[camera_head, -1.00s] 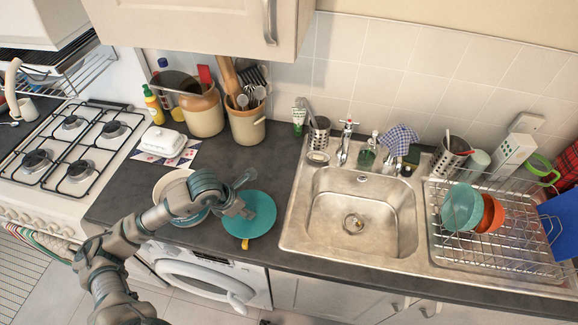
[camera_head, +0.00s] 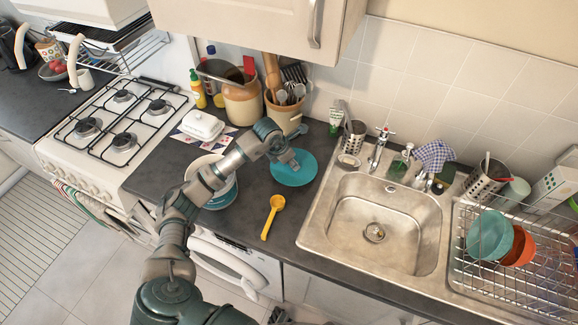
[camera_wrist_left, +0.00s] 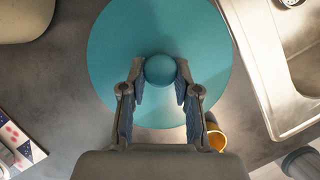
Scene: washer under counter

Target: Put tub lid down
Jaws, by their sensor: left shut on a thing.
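The tub lid (camera_head: 300,172) is a round teal disc over the dark counter, left of the sink. In the left wrist view the lid (camera_wrist_left: 210,65) fills the middle, with its round knob (camera_wrist_left: 160,70) between my fingers. My left gripper (camera_head: 291,160) is shut on this knob from above. I cannot tell whether the lid touches the counter or is just above it. My right gripper is not in view.
A yellow ladle (camera_head: 273,213) lies in front of the lid; its bowl shows in the left wrist view (camera_wrist_left: 217,140). The sink (camera_head: 330,215) is to the right. A utensil crock (camera_head: 284,115) and butter dish (camera_head: 203,127) stand behind. Bare counter lies around the ladle.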

